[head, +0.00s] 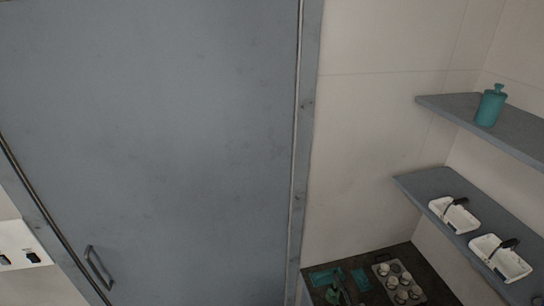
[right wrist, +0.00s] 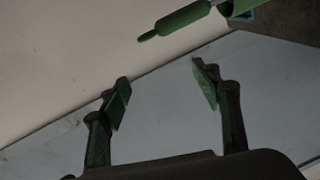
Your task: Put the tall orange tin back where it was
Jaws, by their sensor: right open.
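I see no tall orange tin in either view. My right gripper (right wrist: 162,82) is open and empty in the right wrist view, its two green-padded fingers apart over a plain grey surface (right wrist: 170,120). My left gripper is in neither view.
A large grey door (head: 160,140) fills the left. At right, a teal bottle (head: 490,108) stands on the upper shelf (head: 455,104); two white baskets (head: 455,216) (head: 500,259) sit on the lower shelf (head: 425,183). A pale tray (head: 384,270) holds several small cups.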

